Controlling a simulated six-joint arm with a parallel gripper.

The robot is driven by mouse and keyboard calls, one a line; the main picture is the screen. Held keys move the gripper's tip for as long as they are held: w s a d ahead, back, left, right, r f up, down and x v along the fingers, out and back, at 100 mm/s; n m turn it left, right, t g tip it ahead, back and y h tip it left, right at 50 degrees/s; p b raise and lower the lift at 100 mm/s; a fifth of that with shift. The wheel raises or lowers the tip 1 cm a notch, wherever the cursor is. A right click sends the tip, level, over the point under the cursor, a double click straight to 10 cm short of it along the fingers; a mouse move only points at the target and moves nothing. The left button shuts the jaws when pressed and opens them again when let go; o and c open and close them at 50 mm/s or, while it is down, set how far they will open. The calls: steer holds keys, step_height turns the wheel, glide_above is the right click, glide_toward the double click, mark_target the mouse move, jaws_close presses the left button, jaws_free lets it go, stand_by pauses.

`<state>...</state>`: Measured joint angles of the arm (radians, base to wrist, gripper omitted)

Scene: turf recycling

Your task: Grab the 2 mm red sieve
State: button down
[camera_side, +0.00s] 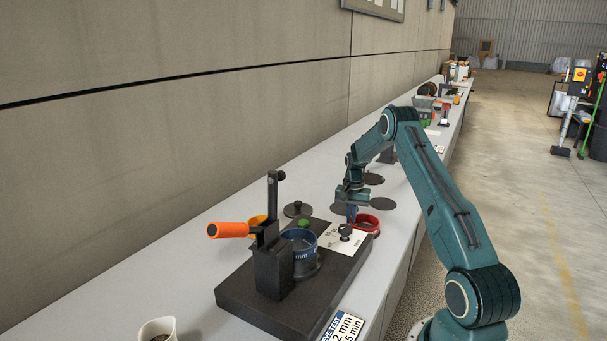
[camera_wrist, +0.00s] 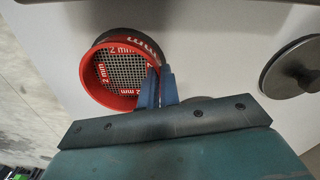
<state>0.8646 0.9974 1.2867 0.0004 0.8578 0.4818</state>
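The red 2 mm sieve (camera_wrist: 124,104) fills the upper left of the wrist view. It has a red ring with white "2 mm" print and a grey mesh. In the side view the red sieve (camera_side: 375,226) is at the bench beside the black base's far end. My gripper (camera_wrist: 159,80) has its two blue fingers close together at the sieve's right wall, one inside the rim and one outside, with the wall between them. In the side view my gripper (camera_side: 352,214) reaches down at the sieve's left edge. The fingers hide part of the wall.
A black base (camera_side: 245,293) carries a press with an orange handle (camera_side: 228,230), a blue sieve (camera_side: 300,240) and a white plate (camera_side: 336,239). Dark discs (camera_side: 374,179) lie behind. A white cup (camera_side: 157,328) and a sign (camera_side: 343,326) are in front.

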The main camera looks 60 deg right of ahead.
stand_by(0.4)
step_height(320, 180, up, 20)
stand_by(0.8)
